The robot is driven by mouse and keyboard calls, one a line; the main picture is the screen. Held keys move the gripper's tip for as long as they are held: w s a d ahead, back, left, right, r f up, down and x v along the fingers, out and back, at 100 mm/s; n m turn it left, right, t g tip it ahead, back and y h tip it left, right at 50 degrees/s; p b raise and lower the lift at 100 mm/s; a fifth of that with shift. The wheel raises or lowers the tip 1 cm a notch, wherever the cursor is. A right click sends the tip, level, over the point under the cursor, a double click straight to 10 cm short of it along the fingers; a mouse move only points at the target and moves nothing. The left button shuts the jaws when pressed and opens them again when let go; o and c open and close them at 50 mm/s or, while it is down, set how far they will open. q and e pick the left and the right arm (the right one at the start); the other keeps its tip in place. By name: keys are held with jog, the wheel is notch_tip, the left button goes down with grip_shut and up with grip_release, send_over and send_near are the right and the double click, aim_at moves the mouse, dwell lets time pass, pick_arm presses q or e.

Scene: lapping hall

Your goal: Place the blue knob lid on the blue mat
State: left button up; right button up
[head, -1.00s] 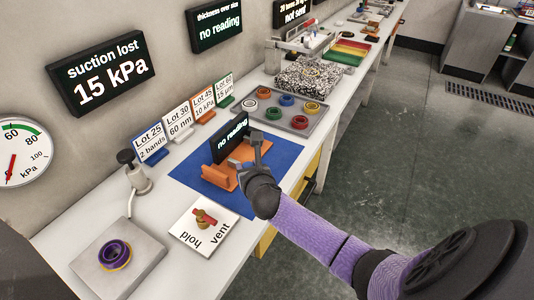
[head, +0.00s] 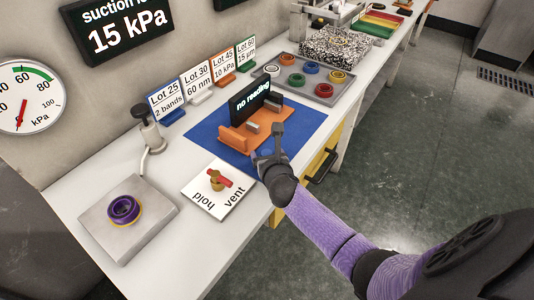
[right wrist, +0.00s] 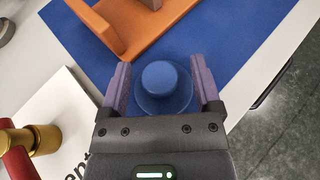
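The blue knob lid (right wrist: 163,85), a round disc with a raised knob, shows in the right wrist view over the near part of the blue mat (head: 205,133). Whether it rests flat on the mat is hard to tell. My right gripper (head: 269,146) is open above the mat's near right edge. In the right wrist view its two fingers (right wrist: 161,82) stand either side of the lid, with narrow gaps. My left gripper is out of view.
An orange stand (head: 236,138) with a black "no reading" display occupies the mat beside the gripper. A white vent/hold plate (head: 205,195) with a red-handled valve lies left of it. A grey tray (head: 318,92) of coloured rings stands beyond. A metal block (head: 150,225) carries a purple ring.

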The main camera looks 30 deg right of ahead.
jog(key=shift+r, duration=0.25)
jog(key=p+v, duration=0.5)
jog(key=v, duration=0.6)
jog(key=shift+s, duration=0.15)
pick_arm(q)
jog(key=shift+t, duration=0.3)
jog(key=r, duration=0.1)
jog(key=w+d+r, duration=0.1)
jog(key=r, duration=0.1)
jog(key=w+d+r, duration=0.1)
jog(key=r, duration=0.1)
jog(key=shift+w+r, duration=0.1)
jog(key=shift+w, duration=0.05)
pick_arm(e)
jog(key=shift+s+a, duration=0.15)
jog(key=shift+s, duration=0.2)
